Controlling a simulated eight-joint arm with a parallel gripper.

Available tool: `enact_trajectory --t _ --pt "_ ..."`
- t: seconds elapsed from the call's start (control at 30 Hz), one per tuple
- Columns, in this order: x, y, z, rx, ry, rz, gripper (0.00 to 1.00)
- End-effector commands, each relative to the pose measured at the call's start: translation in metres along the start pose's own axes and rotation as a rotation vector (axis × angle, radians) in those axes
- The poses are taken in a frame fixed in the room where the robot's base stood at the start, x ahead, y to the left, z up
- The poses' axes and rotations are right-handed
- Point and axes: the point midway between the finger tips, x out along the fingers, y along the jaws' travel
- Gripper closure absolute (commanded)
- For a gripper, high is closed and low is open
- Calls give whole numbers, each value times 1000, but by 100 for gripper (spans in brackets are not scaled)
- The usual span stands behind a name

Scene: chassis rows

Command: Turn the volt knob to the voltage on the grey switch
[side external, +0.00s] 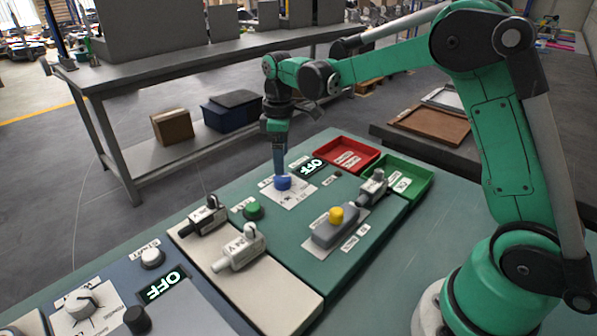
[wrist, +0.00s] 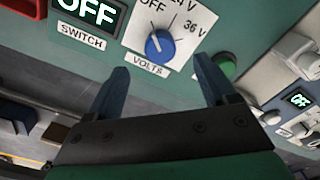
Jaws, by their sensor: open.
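The blue volt knob (wrist: 160,45) sits on a white dial plate (wrist: 190,62) marked OFF, 24 V and 36 V, with a VOLTS label below it. In the side view, the knob (side external: 283,184) is directly under my gripper (side external: 281,168). My gripper (wrist: 162,65) is open, its two fingers apart, with the knob between and beyond their tips in the wrist view. A grey switch (side external: 373,188) stands on the right of the green board. A light switch (side external: 239,249) carries a tag too small to read surely.
A dark switch (side external: 206,216) and a green button (side external: 253,210) are left of the knob. An OFF display (side external: 312,167) and a red tray (side external: 348,155) lie beyond it. A grey block with a yellow knob (side external: 336,215) stands nearer, beside a green tray (side external: 420,181).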

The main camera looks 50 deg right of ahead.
Motion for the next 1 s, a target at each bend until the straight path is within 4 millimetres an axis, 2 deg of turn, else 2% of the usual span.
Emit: enact_trajectory --t 0.3,0.63,0.9,1.0 --pt "41 0 0 2 1 2 22" --pt "46 0 0 3 2 2 22" --pt "46 0 0 3 2 2 99" --pt "46 0 0 4 2 2 100"
